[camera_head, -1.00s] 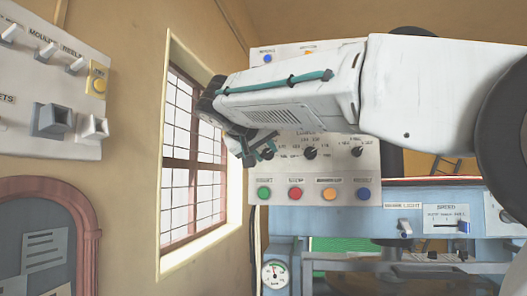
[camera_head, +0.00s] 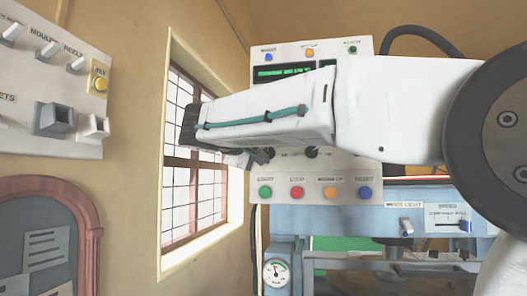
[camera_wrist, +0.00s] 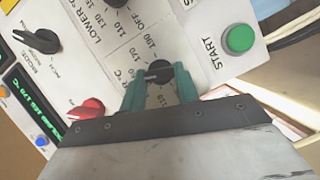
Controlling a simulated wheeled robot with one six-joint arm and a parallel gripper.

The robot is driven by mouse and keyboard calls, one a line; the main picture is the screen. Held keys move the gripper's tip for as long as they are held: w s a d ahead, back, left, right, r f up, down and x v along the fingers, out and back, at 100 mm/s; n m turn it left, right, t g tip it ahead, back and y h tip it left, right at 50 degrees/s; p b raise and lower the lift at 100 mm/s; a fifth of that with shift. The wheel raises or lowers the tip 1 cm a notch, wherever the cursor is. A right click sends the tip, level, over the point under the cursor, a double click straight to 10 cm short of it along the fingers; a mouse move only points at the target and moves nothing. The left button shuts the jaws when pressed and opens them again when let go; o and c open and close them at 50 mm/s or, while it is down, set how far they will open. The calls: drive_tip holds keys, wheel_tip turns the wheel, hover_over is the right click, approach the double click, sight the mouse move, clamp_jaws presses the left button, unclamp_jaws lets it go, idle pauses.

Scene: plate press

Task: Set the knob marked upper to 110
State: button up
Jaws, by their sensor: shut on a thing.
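In the wrist view my gripper (camera_wrist: 160,88) is shut on a black knob (camera_wrist: 159,68), with a teal finger on either side of it. A pale pointer mark on the knob faces picture-left. Marks 190, 170 and 110 show around its dial; other marks are hidden by the fingers. Its name label is partly covered, with only an end like "R °C" showing, and I cannot read the exact setting. A neighbouring knob (camera_wrist: 115,3) labelled LOWER °C is cut by the top edge. In the head view my gripper (camera_head: 262,157) is at the control panel's left side, and my arm hides the held knob.
The wrist view also shows a red knob (camera_wrist: 87,109), a black mode knob (camera_wrist: 38,40) and the green START button (camera_wrist: 240,38). In the head view, a row of coloured buttons (camera_head: 297,192) lies below the knobs. A barred window (camera_head: 195,180) is to the left.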

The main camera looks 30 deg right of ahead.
drive_tip(key=shift+s+d+f+n+t+h, duration=0.15)
drive_tip(key=shift+n+t+h, duration=0.55)
drive_tip(key=shift+n, duration=2.05)
drive_tip(key=shift+w+a+f+n+t+h, duration=0.2)
drive_tip(key=shift+n+t, duration=0.9)
drive_tip(key=shift+n, duration=1.7)
drive_tip(key=shift+s+d+f+n+t+h, duration=0.2)
drive_tip(key=shift+n+t+h, duration=0.55)
drive_tip(key=shift+n, duration=2)
drive_tip(key=o, duration=1)
drive_tip(key=v, duration=0.7)
drive_tip(key=shift+s+a+f, duration=0.15)
drive_tip(key=shift+s+a, duration=0.1)
drive_tip(key=shift+a, duration=0.05)
